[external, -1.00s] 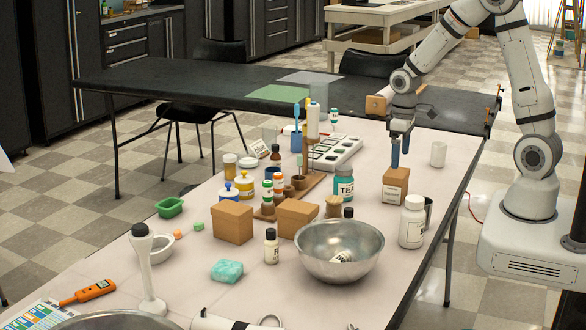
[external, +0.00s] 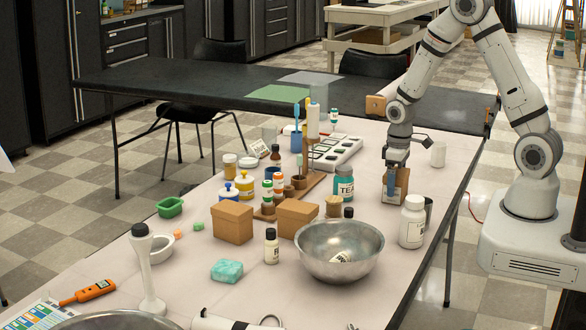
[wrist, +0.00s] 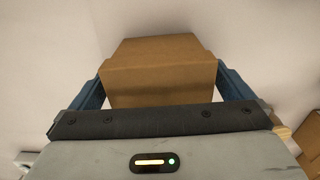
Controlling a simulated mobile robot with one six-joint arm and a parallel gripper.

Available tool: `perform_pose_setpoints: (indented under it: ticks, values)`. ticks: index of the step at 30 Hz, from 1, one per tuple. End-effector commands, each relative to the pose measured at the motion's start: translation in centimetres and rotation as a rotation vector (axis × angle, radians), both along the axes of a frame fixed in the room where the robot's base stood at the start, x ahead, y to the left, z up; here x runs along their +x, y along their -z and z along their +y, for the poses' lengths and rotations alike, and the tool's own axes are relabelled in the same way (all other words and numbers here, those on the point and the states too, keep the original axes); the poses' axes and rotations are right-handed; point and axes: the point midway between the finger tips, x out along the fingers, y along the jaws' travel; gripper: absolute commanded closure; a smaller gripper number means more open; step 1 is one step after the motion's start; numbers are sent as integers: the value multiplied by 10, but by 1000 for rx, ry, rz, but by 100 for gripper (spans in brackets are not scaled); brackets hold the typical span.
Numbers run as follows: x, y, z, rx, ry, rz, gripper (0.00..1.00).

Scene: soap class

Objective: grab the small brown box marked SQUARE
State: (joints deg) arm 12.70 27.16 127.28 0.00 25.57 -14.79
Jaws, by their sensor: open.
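The small brown box (external: 402,186) stands on the table at the right, beside the teal-labelled bottle. In the external view my gripper (external: 391,196) is down in front of it and hides much of it, including most of its label. In the wrist view the box (wrist: 160,70) sits between the two blue fingers of my gripper (wrist: 160,88), one finger on each side. The fingers are open. I cannot tell whether either finger touches the box. No marking can be read on it here.
A teal-labelled bottle (external: 344,184) stands just left of the box. A white bottle (external: 412,224) and a metal bowl (external: 340,249) are nearer the camera. Two other brown boxes (external: 232,222) (external: 297,217) stand further left. A white cup (external: 438,154) is behind to the right.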

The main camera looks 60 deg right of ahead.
Motion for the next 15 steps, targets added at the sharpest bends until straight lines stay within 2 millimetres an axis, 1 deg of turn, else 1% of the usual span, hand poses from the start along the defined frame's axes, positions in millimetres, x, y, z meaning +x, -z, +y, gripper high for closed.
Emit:
perform_pose_setpoints:
  ticks: [1, 2, 15]
  values:
    - [0, 0, 0, 0, 0, 0, 1]
    - [0, 0, 0, 0, 0, 0, 3]
    - [0, 0, 0, 0, 0, 0, 39]
